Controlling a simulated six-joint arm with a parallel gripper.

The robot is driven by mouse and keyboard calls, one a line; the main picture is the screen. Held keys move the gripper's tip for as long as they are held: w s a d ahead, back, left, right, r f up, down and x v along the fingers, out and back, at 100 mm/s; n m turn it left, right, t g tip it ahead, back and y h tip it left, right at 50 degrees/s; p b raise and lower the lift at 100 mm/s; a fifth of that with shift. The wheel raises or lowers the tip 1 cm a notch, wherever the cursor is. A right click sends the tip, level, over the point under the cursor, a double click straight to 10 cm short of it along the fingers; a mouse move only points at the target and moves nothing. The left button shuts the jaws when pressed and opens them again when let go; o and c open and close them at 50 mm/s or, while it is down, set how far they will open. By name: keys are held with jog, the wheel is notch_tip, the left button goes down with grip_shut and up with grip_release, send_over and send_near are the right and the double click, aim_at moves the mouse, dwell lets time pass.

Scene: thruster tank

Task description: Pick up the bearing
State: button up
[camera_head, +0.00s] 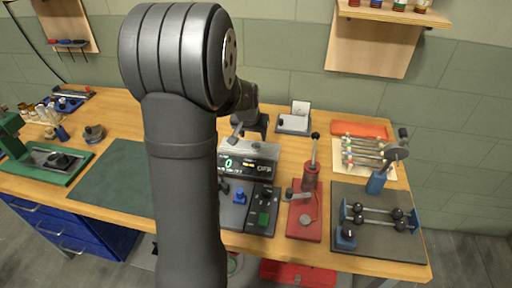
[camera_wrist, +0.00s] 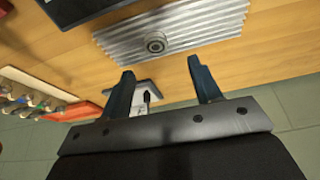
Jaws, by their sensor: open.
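The bearing (camera_wrist: 156,42) is a small grey ring with a dark centre. In the wrist view it lies on a ridged light-grey metal tray (camera_wrist: 205,20). My gripper (camera_wrist: 160,66) is open, with its two dark fingers apart and nothing between them. In the wrist picture the bearing appears just above the fingertips, roughly midway between them; I see no contact. In the head view my gripper (camera_head: 249,127) is over the back part of the bench, above the pale tray (camera_head: 262,149). I cannot make out the bearing there.
A display box (camera_head: 246,168) stands in front of the tray. A small stand with a white card (camera_head: 295,120) is behind, to the right. A red hand press (camera_head: 307,195), a rod rack (camera_head: 365,155) and an orange tray (camera_head: 358,130) are to the right. The green mat (camera_head: 115,180) is bare.

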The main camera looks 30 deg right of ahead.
aim_at(256, 145)
jog(key=shift+s+x, duration=0.15)
jog(key=shift+x, duration=1.4)
jog(key=shift+s+x, duration=0.15)
jog(key=shift+x, duration=1.4)
jog(key=c, duration=1.1)
